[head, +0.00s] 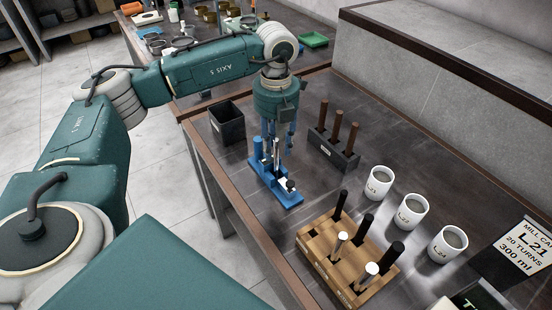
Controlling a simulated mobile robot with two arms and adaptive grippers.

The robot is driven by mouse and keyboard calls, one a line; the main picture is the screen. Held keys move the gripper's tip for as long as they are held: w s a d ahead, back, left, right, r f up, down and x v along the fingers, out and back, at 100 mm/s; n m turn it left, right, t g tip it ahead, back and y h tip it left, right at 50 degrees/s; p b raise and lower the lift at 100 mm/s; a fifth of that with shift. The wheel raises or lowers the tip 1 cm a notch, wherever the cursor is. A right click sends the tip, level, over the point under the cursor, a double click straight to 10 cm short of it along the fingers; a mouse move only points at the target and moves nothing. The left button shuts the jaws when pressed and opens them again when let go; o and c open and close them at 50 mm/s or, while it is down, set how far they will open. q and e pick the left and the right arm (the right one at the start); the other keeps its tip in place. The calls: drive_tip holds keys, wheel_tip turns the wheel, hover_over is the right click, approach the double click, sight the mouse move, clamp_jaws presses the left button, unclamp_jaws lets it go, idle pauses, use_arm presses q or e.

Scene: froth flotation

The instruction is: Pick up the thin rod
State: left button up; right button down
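Several upright rods stand in a wooden block (315,262) at the front of the table. The black ones include a slimmer rod (340,205) at the back left and a thicker rod (391,257) at the right; two more have bright silver tops, a slimmer one (339,243) and a thicker one (370,272). I cannot tell for sure which is the task's thin rod. My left gripper (281,149) points down above a blue stand (288,199), its fingers apart, with nothing visible between them. It is behind and left of the wooden block. My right gripper is out of view.
A dark rack (335,154) with brown-handled tools stands right of the gripper. A dark open box (227,123) is to its left. White cups (379,182) line the right side near a mill card (522,250). A grey ledge (440,90) bounds the table's back.

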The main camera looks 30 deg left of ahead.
sight(276, 162)
use_arm(q)
wheel_tip(276, 162, down, 5)
drive_tip(key=shift+w+a+r+p, duration=0.1)
drive_tip(key=shift+w+r+p, duration=0.1)
drive_tip(key=shift+p, duration=0.8)
drive_tip(key=shift+c, duration=0.3)
clamp_jaws()
drive_tip(key=shift+r, duration=0.15)
